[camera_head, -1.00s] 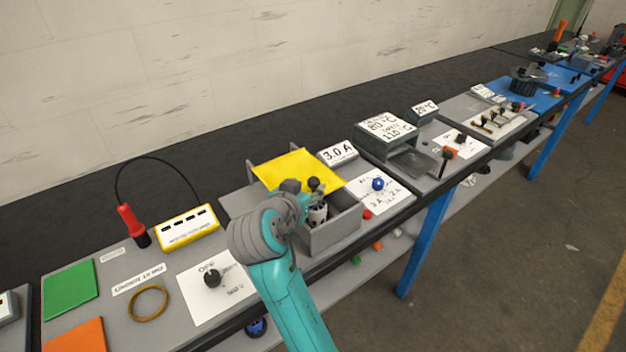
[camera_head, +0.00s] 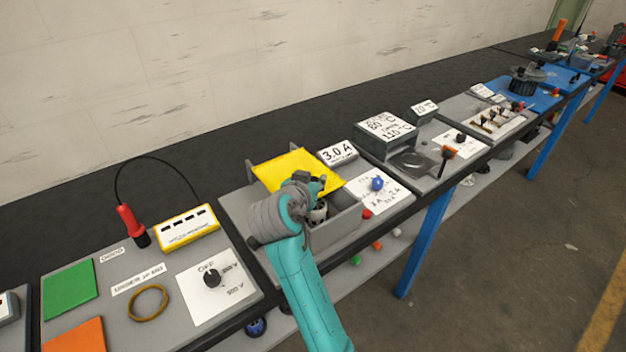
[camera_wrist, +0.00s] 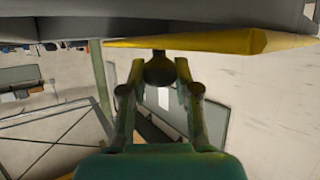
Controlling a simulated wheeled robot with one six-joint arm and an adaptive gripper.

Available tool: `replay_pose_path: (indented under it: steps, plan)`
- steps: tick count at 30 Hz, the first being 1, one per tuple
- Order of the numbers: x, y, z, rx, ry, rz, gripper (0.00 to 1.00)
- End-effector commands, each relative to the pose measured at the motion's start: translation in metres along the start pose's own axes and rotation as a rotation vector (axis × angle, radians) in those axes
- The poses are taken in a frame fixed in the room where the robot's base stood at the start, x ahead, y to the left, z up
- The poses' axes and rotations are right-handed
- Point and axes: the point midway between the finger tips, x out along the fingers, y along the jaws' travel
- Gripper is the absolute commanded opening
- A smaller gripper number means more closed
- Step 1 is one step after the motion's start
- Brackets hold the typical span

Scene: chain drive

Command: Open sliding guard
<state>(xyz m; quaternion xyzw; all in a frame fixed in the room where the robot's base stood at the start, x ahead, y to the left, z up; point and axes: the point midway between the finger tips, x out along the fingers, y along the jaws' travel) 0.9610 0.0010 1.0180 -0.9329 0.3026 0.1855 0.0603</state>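The yellow sliding guard (camera_head: 285,168) lies over the top of a grey open box (camera_head: 340,228) in the head view. Its underside and edge show along the top of the wrist view (camera_wrist: 215,41). A dark round knob (camera_wrist: 158,68) on a short stem hangs from the guard in the wrist view. My gripper (camera_wrist: 160,72) has one finger on each side of this knob, very close to it. I cannot tell whether the fingers press on it. In the head view my gripper (camera_head: 318,184) is at the guard's front right part and hides the knob.
A white-grey part (camera_head: 318,211) stands inside the box below my gripper. A dial (camera_head: 212,278) and a yellow block (camera_head: 187,226) are to the left.

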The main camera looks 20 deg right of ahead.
Motion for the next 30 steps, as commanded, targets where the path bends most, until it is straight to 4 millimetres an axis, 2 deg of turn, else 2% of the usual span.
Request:
replay_pose_path:
  steps: [8,21,30]
  plan:
    - [0.002,-0.002,-0.001,0.000,0.000,0.000,0.00]
    - [0.040,-0.059,-0.017,-0.001,0.000,0.002,0.00]
    - [0.044,-0.064,-0.018,0.000,0.000,0.001,0.00]
